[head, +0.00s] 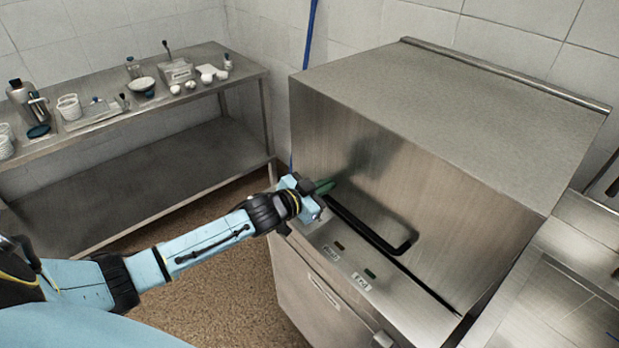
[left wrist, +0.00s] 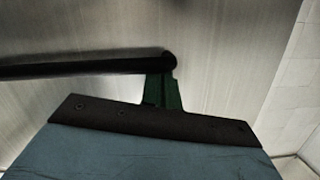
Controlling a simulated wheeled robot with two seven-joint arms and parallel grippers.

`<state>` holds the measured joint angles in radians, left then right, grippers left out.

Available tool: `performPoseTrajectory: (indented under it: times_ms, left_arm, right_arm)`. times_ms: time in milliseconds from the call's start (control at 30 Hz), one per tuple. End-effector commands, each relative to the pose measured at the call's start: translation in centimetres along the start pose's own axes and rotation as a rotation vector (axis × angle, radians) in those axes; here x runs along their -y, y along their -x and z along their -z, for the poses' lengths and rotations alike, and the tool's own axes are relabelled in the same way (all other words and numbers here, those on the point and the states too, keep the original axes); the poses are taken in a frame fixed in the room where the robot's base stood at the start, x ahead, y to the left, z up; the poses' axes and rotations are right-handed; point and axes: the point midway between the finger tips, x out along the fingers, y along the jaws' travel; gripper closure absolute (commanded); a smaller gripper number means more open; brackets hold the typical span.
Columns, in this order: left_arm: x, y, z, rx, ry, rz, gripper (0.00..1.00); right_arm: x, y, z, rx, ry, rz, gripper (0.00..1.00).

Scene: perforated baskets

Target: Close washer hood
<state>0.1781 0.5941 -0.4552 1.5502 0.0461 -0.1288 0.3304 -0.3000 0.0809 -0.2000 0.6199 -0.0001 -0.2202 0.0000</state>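The washer hood (head: 440,120) is a large steel box over the washer base (head: 335,295). Its lower front edge sits close to the control panel (head: 345,262), with a dark gap showing at the right. A black bar handle (head: 370,232) runs along the hood's lower front. My left gripper (head: 325,187) is at the handle's left end, its green fingers by the bar. In the left wrist view the green fingers (left wrist: 162,92) meet the right end of the black bar (left wrist: 85,66); whether they grip it is unclear. My right gripper is not in view.
A steel table (head: 245,72) at the left holds cups (head: 69,107), a bowl (head: 143,85) and several small items. A steel counter (head: 560,300) adjoins the washer at the right. A blue pole (head: 310,35) stands behind. Brown floor (head: 225,300) is clear.

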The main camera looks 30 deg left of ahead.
Motion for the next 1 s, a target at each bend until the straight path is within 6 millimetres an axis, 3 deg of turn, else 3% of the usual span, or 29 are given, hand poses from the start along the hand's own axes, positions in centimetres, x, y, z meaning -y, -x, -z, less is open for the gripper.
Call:
performPoseTrajectory:
  times_ms: [67, 400, 467, 700, 1000]
  left_arm:
    - [-0.4, 0.3, -0.5, 0.027, 0.004, -0.004, 1.0]
    - [-0.3, 0.9, 4.7, -0.002, -0.002, -0.006, 1.0]
    - [-0.4, 2.4, 4.0, 0.001, -0.003, -0.007, 1.0]
    - [-0.3, 6.9, 4.2, -0.002, -0.003, -0.006, 1.0]
    - [-0.2, 10.2, 4.5, -0.006, -0.003, -0.005, 1.0]
  right_arm:
    - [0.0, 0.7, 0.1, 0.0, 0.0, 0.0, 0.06]
    - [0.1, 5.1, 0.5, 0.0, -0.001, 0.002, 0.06]
    - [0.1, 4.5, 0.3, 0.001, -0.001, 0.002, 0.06]
    - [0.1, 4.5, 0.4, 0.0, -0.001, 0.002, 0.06]
    - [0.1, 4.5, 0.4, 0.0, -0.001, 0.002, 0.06]
